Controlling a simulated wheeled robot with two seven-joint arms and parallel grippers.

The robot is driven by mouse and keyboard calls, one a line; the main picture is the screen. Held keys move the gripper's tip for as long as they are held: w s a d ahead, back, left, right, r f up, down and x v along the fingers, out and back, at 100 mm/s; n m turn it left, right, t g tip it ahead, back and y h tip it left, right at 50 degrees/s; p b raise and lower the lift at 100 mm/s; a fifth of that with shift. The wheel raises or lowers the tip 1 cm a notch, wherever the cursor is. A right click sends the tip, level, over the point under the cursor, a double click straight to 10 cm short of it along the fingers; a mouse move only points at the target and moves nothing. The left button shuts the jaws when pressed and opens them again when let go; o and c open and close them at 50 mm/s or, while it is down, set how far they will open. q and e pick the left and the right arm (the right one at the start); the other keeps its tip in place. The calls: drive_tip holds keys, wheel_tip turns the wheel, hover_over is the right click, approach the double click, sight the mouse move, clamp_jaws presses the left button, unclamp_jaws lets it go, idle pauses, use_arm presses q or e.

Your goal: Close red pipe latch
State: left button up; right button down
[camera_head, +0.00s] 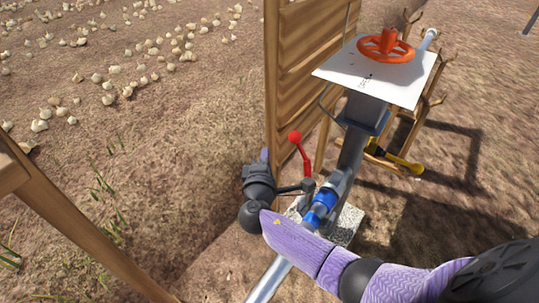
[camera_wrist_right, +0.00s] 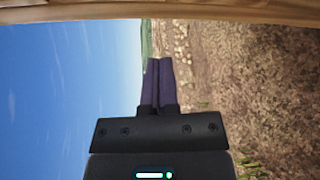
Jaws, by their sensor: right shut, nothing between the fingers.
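The red pipe latch (camera_head: 304,155) is a thin red lever with a round red knob at its upper end. It stands tilted above the grey pipe and its blue fitting (camera_head: 322,203). My right gripper (camera_head: 264,154) is just left of the latch in the head view, with its purple fingertips partly hidden behind its dark body. In the right wrist view its two purple fingers (camera_wrist_right: 159,62) are together and hold nothing. I cannot tell whether the gripper's dark body touches the latch. The latch does not show in the right wrist view. My left gripper is in neither view.
A wooden plank wall (camera_head: 300,60) rises close behind the gripper. A white plate (camera_head: 335,68) with an orange handwheel (camera_head: 386,45) tops the grey post. A yellow-ended lever (camera_head: 405,163) lies to the right. A wooden beam (camera_head: 60,220) crosses the lower left; open soil lies beyond.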

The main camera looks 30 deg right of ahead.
drive_tip(key=f+b+x, duration=0.1)
drive_tip(key=b+x, duration=0.3)
drive_tip(key=x, duration=0.4)
drive_tip(key=s, duration=0.1)
drive_tip(key=s+d+r+p, duration=0.1)
drive_tip(key=s+p, duration=0.1)
drive_tip(key=shift+s+d+r, duration=0.35)
drive_tip(key=shift+s, duration=0.05)
